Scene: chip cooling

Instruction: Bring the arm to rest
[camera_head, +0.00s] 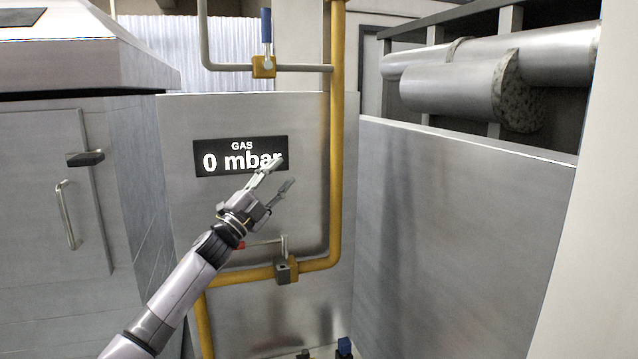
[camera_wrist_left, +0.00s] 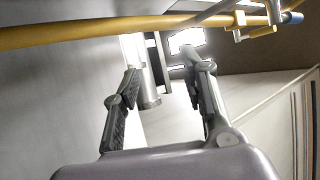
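My left arm (camera_head: 178,295) reaches up from the lower left in the head view. My left gripper (camera_head: 281,174) is open and empty, its fingers pointing up and right in front of the lower right corner of the gas display. In the left wrist view the two fingers of the left gripper (camera_wrist_left: 160,62) are spread apart with nothing held between them. The black gas display (camera_head: 215,163) reads "GAS 0 mbar"; its last letters are partly hidden by a finger. My right gripper is not in view.
A yellow pipe (camera_head: 336,130) runs down right of the display and bends left below it, with a valve (camera_head: 286,270) close under the gripper. A blue-handled valve (camera_head: 265,65) sits above. Grey cabinets (camera_head: 50,200) stand left. A grey panel (camera_head: 450,230) stands right.

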